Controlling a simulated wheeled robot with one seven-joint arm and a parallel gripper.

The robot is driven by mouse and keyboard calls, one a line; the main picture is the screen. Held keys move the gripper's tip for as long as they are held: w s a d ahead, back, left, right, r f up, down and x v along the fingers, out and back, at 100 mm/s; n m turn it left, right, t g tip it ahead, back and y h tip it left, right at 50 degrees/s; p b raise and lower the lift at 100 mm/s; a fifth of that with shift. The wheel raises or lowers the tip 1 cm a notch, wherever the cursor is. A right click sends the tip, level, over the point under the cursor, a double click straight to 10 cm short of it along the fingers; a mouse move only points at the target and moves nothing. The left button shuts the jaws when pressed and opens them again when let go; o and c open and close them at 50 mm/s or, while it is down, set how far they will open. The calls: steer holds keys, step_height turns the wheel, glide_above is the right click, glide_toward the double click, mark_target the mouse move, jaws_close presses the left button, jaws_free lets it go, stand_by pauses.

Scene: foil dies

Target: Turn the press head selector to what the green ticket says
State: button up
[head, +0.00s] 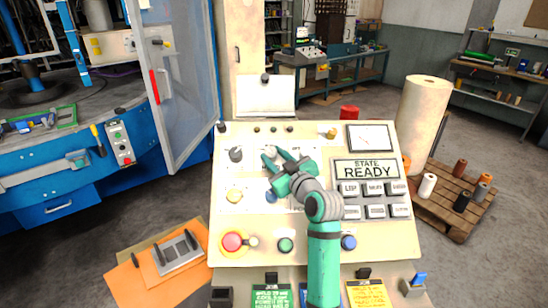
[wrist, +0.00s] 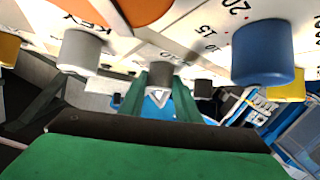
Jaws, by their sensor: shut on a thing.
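A sloped cream control panel (head: 312,222) carries several knobs and buttons. My gripper (head: 275,159) is at a grey knob (head: 269,151) in the panel's upper middle. In the wrist view my green fingers (wrist: 160,92) are shut on this grey knob (wrist: 158,68), one on each side. Its label is too small to read, so I cannot confirm that it is the press head selector, nor its setting. The green ticket (head: 270,299) is clipped at the panel's front edge, and its writing is too small to read with certainty.
A dark grey knob (head: 236,155) stands left of the held one, with a yellow knob (head: 234,196) and a blue knob (head: 271,197) below. A red button (head: 232,242) is lower left. A display (head: 366,169) reads "STATE READY" above grey keys. A yellow ticket (head: 368,296) hangs at front.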

steer(key=o, duration=1.1)
steer(key=shift+c, duration=0.2)
steer(key=v, duration=1)
steer(key=shift+s+d, duration=0.15)
steer(key=shift+s, duration=0.2)
